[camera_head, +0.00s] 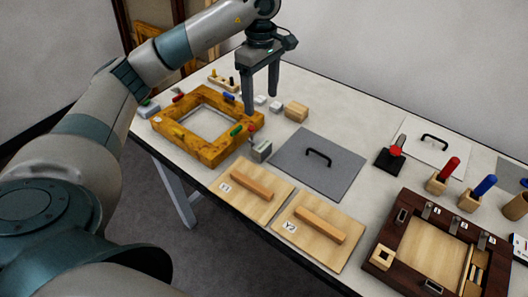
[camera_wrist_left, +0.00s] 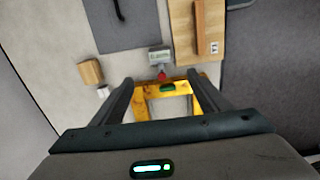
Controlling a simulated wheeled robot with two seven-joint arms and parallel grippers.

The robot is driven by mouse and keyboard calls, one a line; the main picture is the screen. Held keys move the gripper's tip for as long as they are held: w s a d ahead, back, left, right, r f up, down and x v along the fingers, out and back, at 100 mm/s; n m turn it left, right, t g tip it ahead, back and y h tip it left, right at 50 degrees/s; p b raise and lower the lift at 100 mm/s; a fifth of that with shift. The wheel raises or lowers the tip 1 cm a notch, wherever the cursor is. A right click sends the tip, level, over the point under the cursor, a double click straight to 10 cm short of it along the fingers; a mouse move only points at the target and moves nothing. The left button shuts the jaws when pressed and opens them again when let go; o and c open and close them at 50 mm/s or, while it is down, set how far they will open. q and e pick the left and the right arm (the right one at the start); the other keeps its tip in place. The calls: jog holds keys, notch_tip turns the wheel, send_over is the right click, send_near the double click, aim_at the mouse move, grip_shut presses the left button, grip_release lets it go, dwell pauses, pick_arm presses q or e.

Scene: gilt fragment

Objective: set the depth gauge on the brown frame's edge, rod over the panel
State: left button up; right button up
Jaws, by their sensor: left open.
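The brown frame (camera_head: 376,241) lies at the lower right of the table, around a pale wooden panel (camera_head: 435,250), with small metal pieces along its edges. My right gripper is not in view.
The yellow frame (camera_head: 165,133) lies at left. A grey plate (camera_head: 345,170) with a handle and two wooden boards (camera_head: 225,199) (camera_head: 345,255) fill the middle. A wooden block (camera_head: 297,110) is behind.

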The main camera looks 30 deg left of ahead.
pick_arm(q)
jog(key=p, duration=0.5)
send_over(261, 144)
jog(key=f, duration=1.1)
jog(key=shift+s+d+f, duration=0.15)
jog(key=shift+d+f, duration=0.1)
jog(key=shift+f, duration=0.35)
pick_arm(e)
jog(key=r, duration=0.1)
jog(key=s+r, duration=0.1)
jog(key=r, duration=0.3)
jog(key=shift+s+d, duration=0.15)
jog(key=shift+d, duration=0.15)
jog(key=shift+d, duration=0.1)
pick_arm(q)
jog(key=shift+f+p, duration=0.2)
jog(key=shift+p, duration=0.25)
notch_tip(261, 144, down, 2)
jog(key=shift+a+f+p, duration=0.1)
jog(key=shift+p, duration=1)
jog(key=shift+f+p, duration=0.4)
jog(key=shift+f, duration=0.85)
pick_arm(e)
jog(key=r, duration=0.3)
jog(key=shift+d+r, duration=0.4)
